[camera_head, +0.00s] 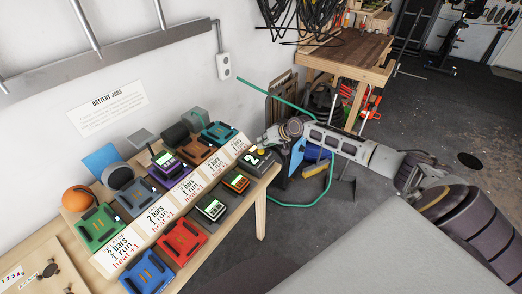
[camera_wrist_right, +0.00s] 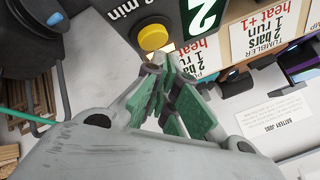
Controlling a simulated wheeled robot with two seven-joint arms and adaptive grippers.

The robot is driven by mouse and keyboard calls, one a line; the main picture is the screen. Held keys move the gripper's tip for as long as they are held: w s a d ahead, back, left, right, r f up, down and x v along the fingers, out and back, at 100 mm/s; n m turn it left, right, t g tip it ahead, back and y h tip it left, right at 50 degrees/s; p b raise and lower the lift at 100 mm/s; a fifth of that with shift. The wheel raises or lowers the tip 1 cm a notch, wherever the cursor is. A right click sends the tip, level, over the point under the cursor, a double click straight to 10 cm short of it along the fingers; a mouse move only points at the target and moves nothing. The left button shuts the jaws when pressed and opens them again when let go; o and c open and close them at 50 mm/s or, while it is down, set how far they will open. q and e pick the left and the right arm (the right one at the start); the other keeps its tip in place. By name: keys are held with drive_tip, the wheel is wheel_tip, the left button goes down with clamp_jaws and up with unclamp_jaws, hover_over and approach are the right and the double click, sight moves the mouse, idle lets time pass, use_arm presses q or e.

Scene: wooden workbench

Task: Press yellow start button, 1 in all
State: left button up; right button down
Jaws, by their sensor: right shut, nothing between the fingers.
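The yellow start button (camera_head: 261,152) sits on a dark box with a "2" label (camera_head: 250,158) at the right end of the bench. It shows large in the right wrist view (camera_wrist_right: 152,37). My right gripper (camera_head: 265,140) is at that end of the bench, above the box. In the wrist view its green-padded fingers (camera_wrist_right: 158,62) are shut and empty, with the tips right by the button's edge. I cannot tell whether they touch it. My left gripper is not in view.
Several coloured battery docks, such as a red one (camera_head: 181,239), stand on the wooden bench (camera_head: 261,200) among white job cards (camera_head: 148,222). A wall socket (camera_head: 224,66) is behind. Cables and tools lie near a second wooden table (camera_head: 350,52).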

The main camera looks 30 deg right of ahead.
drive_tip(key=shift+r, duration=0.2)
idle(0.3)
drive_tip(key=shift+r+p, duration=2.45)
drive_tip(key=shift+r, duration=0.05)
